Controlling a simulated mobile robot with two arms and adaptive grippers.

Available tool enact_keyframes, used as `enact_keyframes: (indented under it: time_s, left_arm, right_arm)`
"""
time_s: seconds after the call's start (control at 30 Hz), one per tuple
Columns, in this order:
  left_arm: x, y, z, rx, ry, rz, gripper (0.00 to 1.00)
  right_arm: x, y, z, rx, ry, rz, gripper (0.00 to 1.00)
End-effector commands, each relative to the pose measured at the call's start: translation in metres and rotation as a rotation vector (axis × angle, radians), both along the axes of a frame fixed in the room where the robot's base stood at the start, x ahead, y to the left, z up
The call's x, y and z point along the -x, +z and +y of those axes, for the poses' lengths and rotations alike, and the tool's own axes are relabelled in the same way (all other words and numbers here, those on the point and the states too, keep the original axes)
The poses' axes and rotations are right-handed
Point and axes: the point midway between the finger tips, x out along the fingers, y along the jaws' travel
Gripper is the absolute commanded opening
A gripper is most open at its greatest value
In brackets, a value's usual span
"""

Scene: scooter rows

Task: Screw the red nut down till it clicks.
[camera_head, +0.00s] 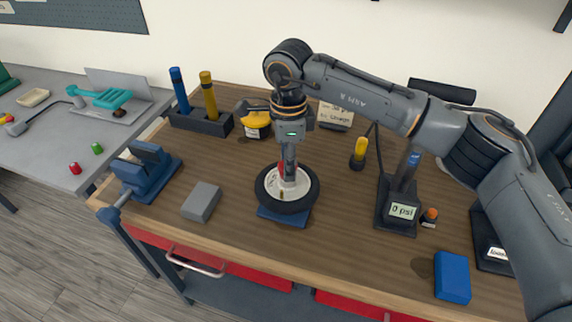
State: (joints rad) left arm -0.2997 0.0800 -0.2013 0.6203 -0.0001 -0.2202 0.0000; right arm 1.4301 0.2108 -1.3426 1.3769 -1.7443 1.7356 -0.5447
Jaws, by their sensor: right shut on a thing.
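A wheel with a black tyre (268,203) and a pale hub lies flat on a blue stand (285,216) in the middle of the wooden bench. My right gripper (289,180) points straight down over the hub and is shut. Red shows at its fingertips, apparently the red nut (281,172), mostly hidden by the fingers. I cannot tell how far down the nut sits. My left gripper is not in view.
A blue vise (146,172) and a grey block (201,202) stand left of the wheel. A gauge reading 0 psi (402,211) and a blue block (452,278) are to the right. A small red piece (75,168) and a green one (97,148) lie on the grey side table (40,160).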

Motion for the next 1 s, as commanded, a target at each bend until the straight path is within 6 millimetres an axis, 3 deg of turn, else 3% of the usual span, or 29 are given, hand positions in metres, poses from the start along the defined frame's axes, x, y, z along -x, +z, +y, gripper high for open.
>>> enact_keyframes:
  time_s: [0.1, 0.37, 0.4, 0.5, 0.83, 1.0]
  left_arm:
    - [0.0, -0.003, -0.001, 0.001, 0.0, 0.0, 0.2]
    - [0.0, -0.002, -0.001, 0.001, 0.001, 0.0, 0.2]
    - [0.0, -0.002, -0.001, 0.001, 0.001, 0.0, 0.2]
    - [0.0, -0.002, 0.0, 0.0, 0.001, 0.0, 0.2]
    - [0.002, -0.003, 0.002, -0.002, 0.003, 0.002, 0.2]
    - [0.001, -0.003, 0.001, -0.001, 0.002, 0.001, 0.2]
  right_arm:
    - [-0.004, 0.0, -0.007, 0.013, -0.1, -0.006, 0.08]
    - [-0.004, 0.001, -0.007, 0.013, -0.117, -0.006, 0.08]
    - [-0.004, 0.001, -0.006, 0.012, -0.117, -0.006, 0.46]
    - [-0.003, 0.001, -0.005, 0.01, -0.114, -0.005, 0.65]
    - [-0.001, 0.003, -0.002, 0.004, -0.106, -0.004, 0.65]
    - [-0.002, 0.023, -0.002, 0.002, -0.106, -0.006, 0.65]
